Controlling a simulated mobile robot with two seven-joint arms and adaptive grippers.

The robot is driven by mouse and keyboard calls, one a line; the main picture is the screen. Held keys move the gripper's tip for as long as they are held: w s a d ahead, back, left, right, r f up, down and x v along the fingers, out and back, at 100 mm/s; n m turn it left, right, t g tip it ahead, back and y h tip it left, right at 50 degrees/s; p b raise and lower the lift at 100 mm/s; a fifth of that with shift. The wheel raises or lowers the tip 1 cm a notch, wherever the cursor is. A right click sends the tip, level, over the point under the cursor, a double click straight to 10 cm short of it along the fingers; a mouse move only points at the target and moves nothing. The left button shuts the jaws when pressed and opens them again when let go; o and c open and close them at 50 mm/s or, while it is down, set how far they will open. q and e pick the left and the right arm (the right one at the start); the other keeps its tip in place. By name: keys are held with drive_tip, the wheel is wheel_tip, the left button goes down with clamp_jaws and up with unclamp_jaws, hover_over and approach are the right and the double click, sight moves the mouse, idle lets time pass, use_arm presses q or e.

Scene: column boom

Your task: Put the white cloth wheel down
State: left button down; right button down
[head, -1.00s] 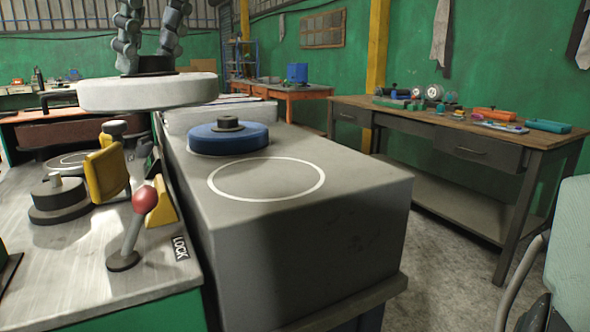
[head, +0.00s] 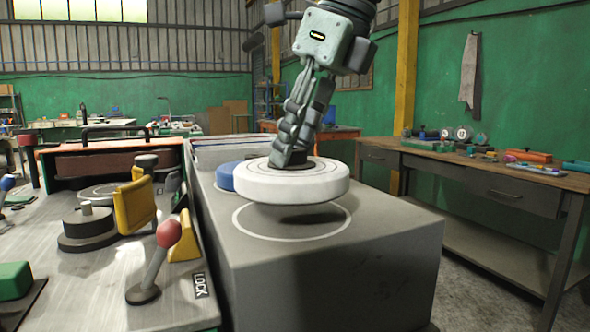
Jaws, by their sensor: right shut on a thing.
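The white cloth wheel (head: 260,187) is level and in the air above the grey box top (head: 400,232). My right gripper (head: 291,158) is shut on the dark hub at the wheel's centre, from above. A white painted circle (head: 290,241) lies on the box top below the wheel. The wheel hides the circle's far part, and a dark shadow falls inside the circle. A gap shows between wheel and box. My left gripper is not in view.
A blue wheel (head: 226,178) lies behind the white one, partly hidden by it. A red-knobbed lever (head: 168,234) by a LOCK label, yellow blocks (head: 135,211) and a dark stepped disc (head: 88,228) stand on the left bench. A workbench (head: 478,172) stands at right.

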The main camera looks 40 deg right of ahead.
sight(302, 150)
wheel_tip(302, 150, down, 4)
drive_tip(key=shift+r, duration=0.25)
drive_tip(key=shift+f, duration=0.15)
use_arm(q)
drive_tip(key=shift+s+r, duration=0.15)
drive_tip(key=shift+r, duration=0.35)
use_arm(e)
drive_tip(key=c, duration=1.1)
unclamp_jaws()
drive_tip(key=shift+r, duration=0.3)
drive_tip(key=v, duration=1)
drive_tip(key=shift+s+d+r+p, duration=0.1)
drive_tip(key=shift+r+p, duration=0.25)
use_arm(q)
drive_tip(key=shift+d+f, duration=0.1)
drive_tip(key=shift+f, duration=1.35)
use_arm(e)
drive_tip(key=shift+s+d+r, duration=0.1)
drive_tip(key=shift+s+r, duration=0.15)
drive_tip(key=shift+r, duration=0.2)
